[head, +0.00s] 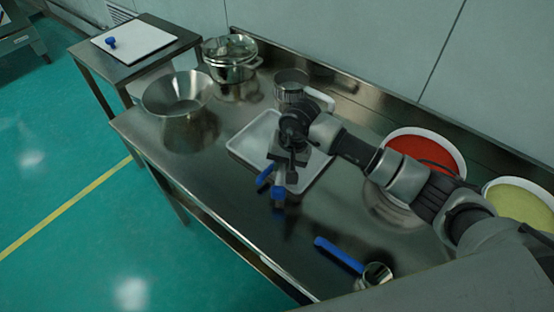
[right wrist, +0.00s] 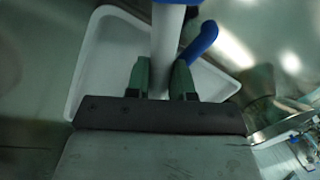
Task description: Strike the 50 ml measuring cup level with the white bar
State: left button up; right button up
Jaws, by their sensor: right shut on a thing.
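My right gripper (head: 281,184) is over the front part of the white tray (head: 318,180). In the right wrist view its fingers (right wrist: 163,80) are shut on the white bar (right wrist: 168,40). A curved blue handle (right wrist: 203,40) shows just right of the bar in that view, and more blue shows at the top edge. In the head view a blue handle (head: 265,174) and a blue piece (head: 278,193) show by the gripper. The cup's bowl and its contents are hidden, and I cannot tell whether the bar touches it. My left gripper is out of view.
A blue-handled metal scoop (head: 340,255) lies at the table's front right. A metal funnel-like bowl (head: 178,94), a lidded pot (head: 231,58) and a metal container (head: 291,84) stand left and behind. Bowls of red (head: 426,152) and yellow (head: 522,205) contents are at right.

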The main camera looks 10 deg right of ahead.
jog(key=shift+s+d+r+p, duration=0.1)
jog(key=shift+s+d+p, duration=0.25)
jog(key=shift+d, duration=0.4)
jog(key=shift+s+d+p, duration=0.2)
jog(key=shift+d+p, duration=0.2)
jog(key=shift+d, duration=0.35)
jog(key=shift+s+d, duration=0.1)
jog(key=shift+d, duration=0.1)
jog(key=shift+a+r, duration=0.15)
jog(key=shift+r, duration=0.25)
jog(key=shift+w+a+r, duration=0.1)
jog(key=shift+a+r, duration=0.1)
jog(key=shift+r, duration=0.45)
jog(key=shift+w+a+r, duration=0.1)
jog(key=shift+a+r, duration=0.1)
jog(key=shift+r, duration=0.45)
jog(key=shift+w, duration=0.1)
